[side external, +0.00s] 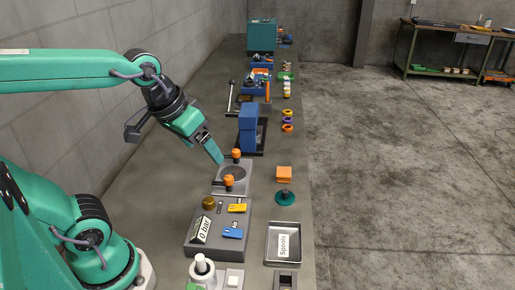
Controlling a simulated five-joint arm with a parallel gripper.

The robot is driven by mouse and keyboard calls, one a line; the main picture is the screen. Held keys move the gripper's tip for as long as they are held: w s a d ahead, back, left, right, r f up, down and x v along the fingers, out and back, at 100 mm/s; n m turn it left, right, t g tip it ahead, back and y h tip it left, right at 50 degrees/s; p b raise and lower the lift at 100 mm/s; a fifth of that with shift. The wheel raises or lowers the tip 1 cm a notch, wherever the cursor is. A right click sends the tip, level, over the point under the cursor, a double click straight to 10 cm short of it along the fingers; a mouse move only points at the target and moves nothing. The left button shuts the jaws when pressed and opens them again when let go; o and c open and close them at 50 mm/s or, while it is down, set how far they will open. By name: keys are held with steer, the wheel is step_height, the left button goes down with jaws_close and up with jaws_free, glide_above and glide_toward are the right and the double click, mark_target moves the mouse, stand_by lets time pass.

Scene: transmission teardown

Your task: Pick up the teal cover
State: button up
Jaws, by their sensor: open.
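A teal round piece with a raised dark centre (285,198), which looks like the teal cover, sits on the bench near its right edge. My gripper (217,157) points down and to the right above the grey plate fixture (233,188). It is to the left of the teal piece and farther back, apart from it. My gripper is open; the gap between its fingers is hard to see from this side. I see nothing held in it.
Orange-topped clamps (236,154) stand on the fixture close to my gripper. An orange block (284,174) lies just behind the teal piece. A blue press (249,125) stands farther back.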

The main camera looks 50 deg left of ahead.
steer(key=w+n+g, duration=0.1)
steer(key=w+n, duration=0.2)
steer(key=w, duration=0.4)
steer(key=n+g, duration=0.4)
steer(key=n, duration=0.4)
glide_above(286, 190)
step_height(286, 190, down, 16)
steer(key=shift+s+d+f, duration=0.1)
steer(key=shift+s+f, duration=0.05)
steer(key=shift+f, duration=0.05)
steer(key=shift+w+f+n, duration=0.25)
steer(key=shift+f+n, duration=0.05)
steer(key=shift+f, duration=0.2)
steer(key=shift+s+f, duration=0.15)
steer(key=shift+f, duration=1.8)
steer(key=shift+s+f, duration=0.1)
steer(key=shift+f, duration=1.85)
steer(key=c, duration=1.1)
